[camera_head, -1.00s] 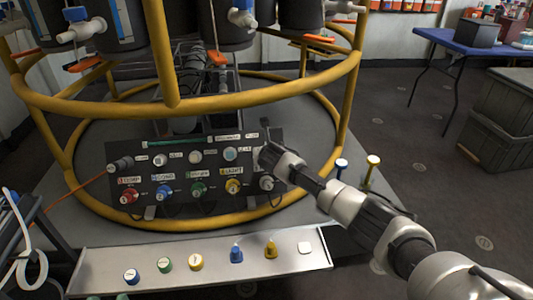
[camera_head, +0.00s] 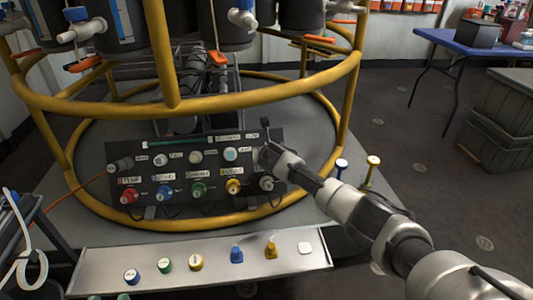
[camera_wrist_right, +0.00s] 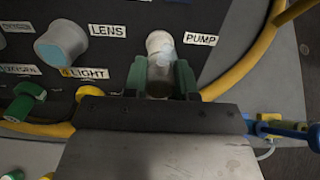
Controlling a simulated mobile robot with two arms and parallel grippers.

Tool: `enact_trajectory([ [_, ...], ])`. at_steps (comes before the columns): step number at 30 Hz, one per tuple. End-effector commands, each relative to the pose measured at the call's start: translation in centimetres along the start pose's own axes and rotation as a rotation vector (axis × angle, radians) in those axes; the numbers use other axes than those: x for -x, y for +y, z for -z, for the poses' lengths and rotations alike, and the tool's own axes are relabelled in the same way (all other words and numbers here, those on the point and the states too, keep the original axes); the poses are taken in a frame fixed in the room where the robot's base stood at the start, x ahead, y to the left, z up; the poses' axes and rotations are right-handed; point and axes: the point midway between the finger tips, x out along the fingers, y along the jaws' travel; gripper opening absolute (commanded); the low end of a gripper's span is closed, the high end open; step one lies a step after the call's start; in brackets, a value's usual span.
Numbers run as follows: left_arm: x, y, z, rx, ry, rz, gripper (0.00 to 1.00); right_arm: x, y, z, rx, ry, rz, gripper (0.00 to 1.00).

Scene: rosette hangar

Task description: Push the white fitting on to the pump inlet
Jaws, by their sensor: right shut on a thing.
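My right gripper (camera_head: 265,155) is at the upper right of the dark panel (camera_head: 180,150). In the right wrist view its green fingers (camera_wrist_right: 168,80) are shut on the white fitting (camera_wrist_right: 160,60), one on each side. The far end of the fitting is at the panel beside the PUMP label (camera_wrist_right: 200,39). The pump inlet is hidden behind the fitting, so I cannot tell how far on it is. In the head view the gripper covers the fitting. My left gripper is out of view.
The LENS fitting (camera_wrist_right: 62,42) is just left of my gripper. A yellow tube frame (camera_head: 215,103) surrounds the panel. A grey shelf (camera_head: 215,277) with several caps is in front. Blue (camera_head: 341,168) and yellow (camera_head: 371,168) posts stand to the right, near my arm.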

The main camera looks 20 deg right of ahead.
Motion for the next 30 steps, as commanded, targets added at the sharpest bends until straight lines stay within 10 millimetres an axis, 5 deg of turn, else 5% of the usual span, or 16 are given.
enact_trajectory([
  [12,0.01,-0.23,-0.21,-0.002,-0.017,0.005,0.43,-0.02,0.02,-0.03,0.000,-0.001,0.000,0.00],
  [13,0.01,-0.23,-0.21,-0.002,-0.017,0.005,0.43,-0.01,0.03,-0.03,0.000,-0.001,0.000,0.28],
  [18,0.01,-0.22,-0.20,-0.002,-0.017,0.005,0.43,-0.01,0.02,-0.03,0.000,0.000,0.000,0.54],
  [30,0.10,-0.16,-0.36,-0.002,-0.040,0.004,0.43,0.27,0.02,-0.07,0.000,0.000,-0.001,0.56],
])
